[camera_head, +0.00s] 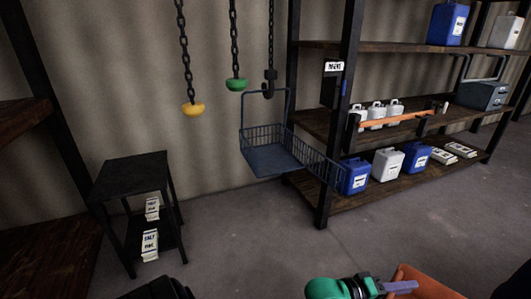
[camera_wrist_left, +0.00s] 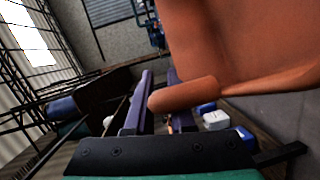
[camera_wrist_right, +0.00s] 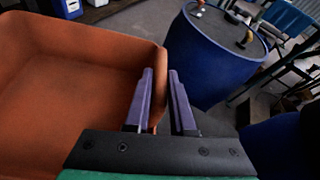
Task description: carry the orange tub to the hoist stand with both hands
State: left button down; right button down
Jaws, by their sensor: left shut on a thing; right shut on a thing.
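The orange tub (camera_head: 432,284) shows at the bottom right edge of the head view, mostly cut off. My left gripper (camera_head: 402,287), with purple fingers, is at its left side. In the left wrist view the left gripper (camera_wrist_left: 160,84) is shut on the tub's rounded handle, beside the tub wall (camera_wrist_left: 260,45). In the right wrist view my right gripper (camera_wrist_right: 161,90) is shut on the tub's opposite edge, and the visible inside of the tub (camera_wrist_right: 75,95) looks empty. A black stand (camera_head: 134,168) at the left, near hanging chains, may be the hoist stand; its top is bare.
Shelves (camera_head: 400,118) with jugs stand at the right. A blue drum (camera_wrist_right: 215,60) is close to the right gripper. Floor before the stand is clear.

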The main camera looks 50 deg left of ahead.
aim_at(132, 171)
jog(key=u, duration=2.15)
jog(key=i+j+u, duration=0.25)
jog(key=i+u, duration=0.15)
jog(key=i, duration=0.45)
jog(key=i+u, duration=0.35)
jog(key=i, duration=0.55)
jog(key=i+l, duration=0.1)
jog(key=i, duration=1)
